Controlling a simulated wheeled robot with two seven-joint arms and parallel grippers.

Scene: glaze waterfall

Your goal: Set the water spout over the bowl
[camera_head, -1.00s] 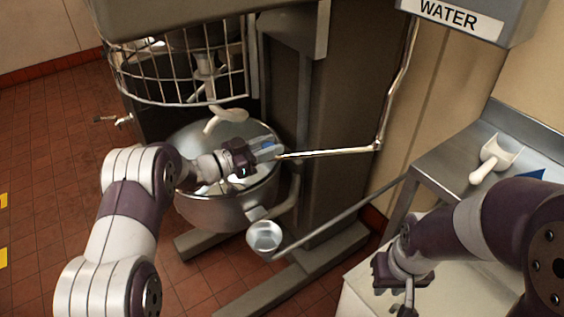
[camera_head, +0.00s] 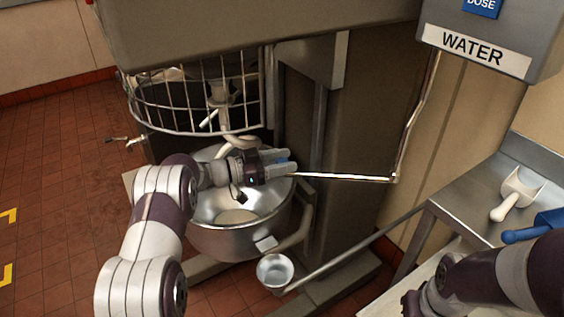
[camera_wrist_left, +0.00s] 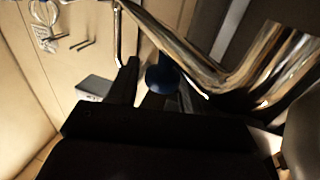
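The water spout is a thin shiny pipe (camera_head: 345,177) that drops from the WATER box and bends toward the mixer bowl (camera_head: 240,240). Its free end is at my left gripper (camera_head: 288,163), above the bowl's back right rim. My left gripper's fingers are a little apart with something blue between them; whether they grip it is unclear. In the left wrist view a large shiny bent pipe (camera_wrist_left: 215,75) crosses near the fingers, and a blue piece (camera_wrist_left: 161,76) shows between them. My right arm is at the lower right; its fingers are out of frame.
A wire guard (camera_head: 195,105) and mixer hook (camera_head: 232,142) are above the bowl. A small steel cup (camera_head: 275,271) is by a slanting bar at the bowl's front. A steel shelf (camera_head: 465,205) at right holds a white scoop (camera_head: 520,190) and a blue scoop (camera_head: 535,228).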

